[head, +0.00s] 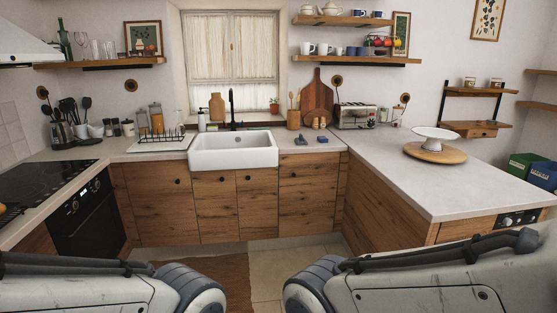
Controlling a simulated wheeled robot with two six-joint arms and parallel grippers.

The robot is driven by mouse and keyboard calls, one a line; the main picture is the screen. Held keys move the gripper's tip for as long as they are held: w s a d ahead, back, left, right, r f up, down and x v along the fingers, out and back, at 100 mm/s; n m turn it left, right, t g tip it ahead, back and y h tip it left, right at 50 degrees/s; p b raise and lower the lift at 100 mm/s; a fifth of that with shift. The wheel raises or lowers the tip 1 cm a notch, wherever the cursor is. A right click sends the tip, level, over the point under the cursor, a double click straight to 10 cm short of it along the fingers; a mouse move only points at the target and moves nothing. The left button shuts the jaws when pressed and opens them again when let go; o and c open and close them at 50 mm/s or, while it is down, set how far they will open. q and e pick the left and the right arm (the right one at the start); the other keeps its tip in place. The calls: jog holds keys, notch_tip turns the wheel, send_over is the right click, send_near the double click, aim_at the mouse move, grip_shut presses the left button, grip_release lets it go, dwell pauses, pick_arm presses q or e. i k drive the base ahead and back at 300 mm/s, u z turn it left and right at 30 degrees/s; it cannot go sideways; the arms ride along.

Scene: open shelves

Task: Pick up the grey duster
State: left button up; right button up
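I cannot make out a grey duster for certain. A small grey-blue object (301,140) lies on the counter just right of the white sink (234,155); it is too small to tell what it is. Another small dark item (322,139) lies beside it to the right. Links of both my arms show at the bottom of the head view, well short of the counter. Neither of my grippers is in view.
A counter (390,165) extends to the right, mostly clear, with a white cake stand (433,138) on a round wooden board. A toaster (355,115) stands at the back. A stove (38,178) is at left. Open floor (280,262) lies before the cabinets.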

aim_at(301, 141)
jog(key=z, duration=0.2)
jog(key=i, duration=3.55)
jog(key=u, duration=0.1)
